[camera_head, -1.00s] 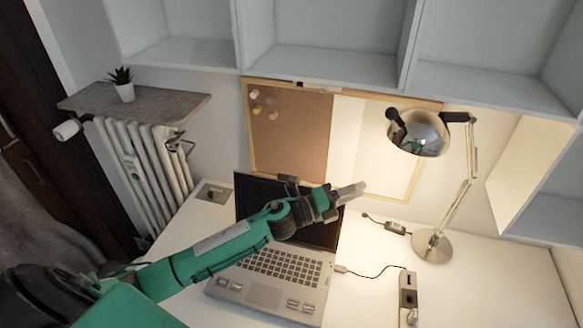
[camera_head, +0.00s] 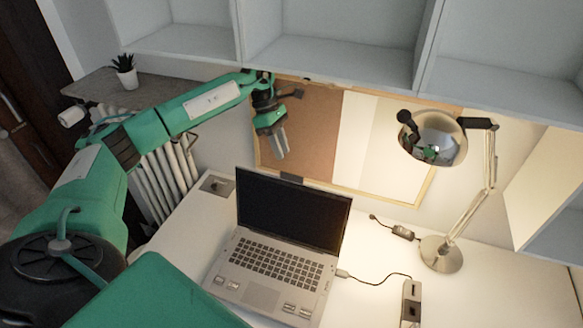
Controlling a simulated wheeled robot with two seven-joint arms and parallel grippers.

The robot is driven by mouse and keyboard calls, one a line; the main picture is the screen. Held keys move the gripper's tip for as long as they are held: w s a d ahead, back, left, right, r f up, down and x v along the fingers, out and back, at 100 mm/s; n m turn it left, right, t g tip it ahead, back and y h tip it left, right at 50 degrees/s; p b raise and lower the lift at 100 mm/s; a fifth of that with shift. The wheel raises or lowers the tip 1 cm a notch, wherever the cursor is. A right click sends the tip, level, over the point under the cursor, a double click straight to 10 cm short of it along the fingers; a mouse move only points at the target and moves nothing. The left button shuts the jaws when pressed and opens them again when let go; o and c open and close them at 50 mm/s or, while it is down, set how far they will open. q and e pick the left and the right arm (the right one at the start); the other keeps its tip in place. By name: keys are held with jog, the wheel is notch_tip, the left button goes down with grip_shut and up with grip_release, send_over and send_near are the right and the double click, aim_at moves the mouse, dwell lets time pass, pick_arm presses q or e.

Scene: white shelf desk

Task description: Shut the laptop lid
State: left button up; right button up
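The grey laptop (camera_head: 262,295) stands open on the white desk. Its dark screen (camera_head: 291,211) is raised and leans slightly back, and the keyboard faces up. My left arm reaches in from the left, and its gripper (camera_head: 276,146) hangs above and behind the top edge of the screen, in front of the cork board. Its fingers point down, look pressed together with nothing between them, and are apart from the lid. My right gripper is out of view.
A desk lamp (camera_head: 441,254) stands to the right of the laptop. A cable runs from the laptop's right side to a small grey device (camera_head: 411,301). White shelves (camera_head: 340,68) hang above. The cork board (camera_head: 311,125) is behind the laptop.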

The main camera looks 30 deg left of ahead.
aim_at(290, 174)
pick_arm(q)
jog(key=p+x, duration=0.3)
jog(key=x, duration=0.3)
jog(key=shift+s+d+f, duration=0.1)
jog(key=shift+d+f, duration=0.25)
jog(key=shift+f, duration=0.25)
grip_shut()
